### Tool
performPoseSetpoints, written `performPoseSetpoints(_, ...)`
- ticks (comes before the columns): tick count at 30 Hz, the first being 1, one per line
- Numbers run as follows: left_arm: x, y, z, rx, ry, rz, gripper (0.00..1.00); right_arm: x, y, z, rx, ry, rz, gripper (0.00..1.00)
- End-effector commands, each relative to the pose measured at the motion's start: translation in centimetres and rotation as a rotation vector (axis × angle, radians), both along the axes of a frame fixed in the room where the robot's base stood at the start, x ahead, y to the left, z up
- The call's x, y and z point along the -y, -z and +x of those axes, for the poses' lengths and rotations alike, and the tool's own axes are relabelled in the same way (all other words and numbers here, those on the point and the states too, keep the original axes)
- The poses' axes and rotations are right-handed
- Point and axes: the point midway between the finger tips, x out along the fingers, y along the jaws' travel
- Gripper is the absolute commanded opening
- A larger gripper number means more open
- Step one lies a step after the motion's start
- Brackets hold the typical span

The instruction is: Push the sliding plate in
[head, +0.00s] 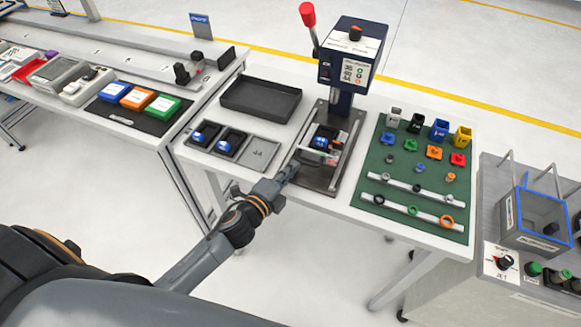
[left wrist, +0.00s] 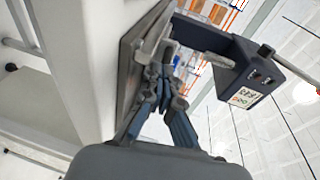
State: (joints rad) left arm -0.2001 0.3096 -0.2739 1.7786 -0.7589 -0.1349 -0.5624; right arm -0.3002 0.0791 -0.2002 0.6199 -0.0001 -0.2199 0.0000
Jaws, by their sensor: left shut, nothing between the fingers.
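The press (head: 345,65) stands on the white table, with a red-knobbed lever at its left. Its sliding plate (head: 312,154) lies low on the dark metal base (head: 318,184), with a blue and dark part (head: 325,138) on it. My left gripper (head: 289,172) is shut and empty at the front left of the base, close to the plate's front. In the left wrist view its closed fingers (left wrist: 166,82) are close to the base (left wrist: 137,60), and the press head (left wrist: 247,80) is at the right. I cannot tell whether the fingers touch the plate. My right gripper is not in view.
A grey tray with two dark fixtures (head: 230,145) lies left of the press, with an empty black tray (head: 260,99) behind it. A green mat (head: 400,183) with several coloured parts and two rails lies to the right. A grey cart (head: 480,245) stands further right.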

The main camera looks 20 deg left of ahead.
Motion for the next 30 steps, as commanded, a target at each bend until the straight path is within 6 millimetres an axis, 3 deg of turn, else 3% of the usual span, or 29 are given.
performPoseSetpoints(8,0.0,0.0,0.4,0.001,0.000,0.000,0.00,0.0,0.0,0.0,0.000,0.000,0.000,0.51)
performPoseSetpoints(18,0.1,-0.1,4.7,0.002,0.000,0.001,0.00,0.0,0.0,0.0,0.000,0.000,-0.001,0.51)
performPoseSetpoints(30,0.1,0.0,4.8,0.000,-0.001,0.000,0.00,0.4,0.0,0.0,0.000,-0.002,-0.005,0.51)
